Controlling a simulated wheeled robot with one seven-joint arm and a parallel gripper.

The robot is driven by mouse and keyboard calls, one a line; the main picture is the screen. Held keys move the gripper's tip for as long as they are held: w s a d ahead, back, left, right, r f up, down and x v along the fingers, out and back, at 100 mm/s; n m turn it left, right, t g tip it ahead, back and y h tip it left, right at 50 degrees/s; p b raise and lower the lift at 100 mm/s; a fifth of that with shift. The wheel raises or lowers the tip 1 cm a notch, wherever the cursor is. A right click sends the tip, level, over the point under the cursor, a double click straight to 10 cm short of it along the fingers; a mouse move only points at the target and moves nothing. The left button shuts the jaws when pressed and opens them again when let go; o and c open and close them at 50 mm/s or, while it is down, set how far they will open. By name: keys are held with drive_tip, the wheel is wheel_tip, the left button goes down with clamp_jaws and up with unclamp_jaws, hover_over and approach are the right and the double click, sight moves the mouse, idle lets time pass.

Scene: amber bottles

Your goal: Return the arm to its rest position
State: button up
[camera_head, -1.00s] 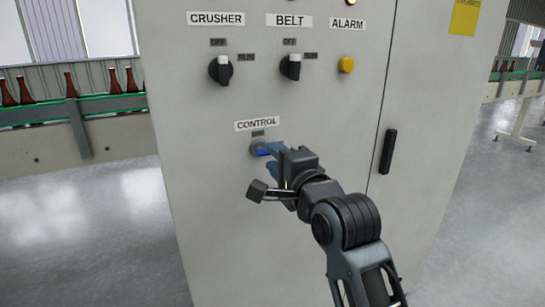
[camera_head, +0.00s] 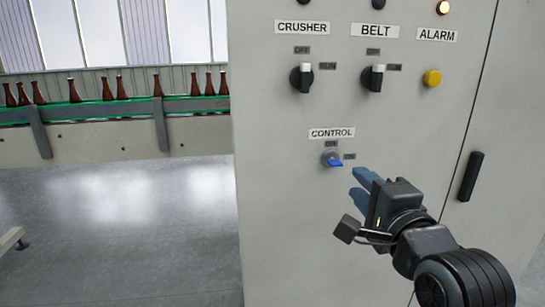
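My gripper (camera_head: 361,190) is in front of the grey control cabinet (camera_head: 290,220), right of and slightly below the CONTROL switch (camera_head: 334,162). Its two blue fingers stand apart with nothing between them. It is clear of the switch in the picture. The CONTROL switch has a blue handle pointing to the right, towards the ON label. My arm reaches in from the lower right.
The cabinet carries a CRUSHER knob (camera_head: 303,78), a BELT knob (camera_head: 374,78), a yellow ALARM button (camera_head: 432,78) and a black door handle (camera_head: 470,177). A lit lamp (camera_head: 443,7) is above ALARM. Amber bottles (camera_head: 107,88) line a conveyor (camera_head: 100,140) at left. Open floor (camera_head: 120,220) lies before it.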

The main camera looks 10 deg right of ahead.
drive_tip(key=s+d+f+n+g, duration=0.1)
drive_tip(key=s+d+f+n, duration=0.1)
drive_tip(key=s+f+n, duration=1.1)
drive_tip(key=s+a+f+n+g, duration=0.1)
drive_tip(key=s+f+n, duration=0.1)
drive_tip(key=s, duration=1.2)
drive_tip(key=s+a+f+n+g, duration=0.1)
drive_tip(key=s+a+f+n, duration=0.1)
drive_tip(key=s, duration=1.3)
drive_tip(key=shift+s+n, duration=0.15)
drive_tip(key=shift+n, duration=0.35)
drive_tip(key=shift+a+f, duration=0.1)
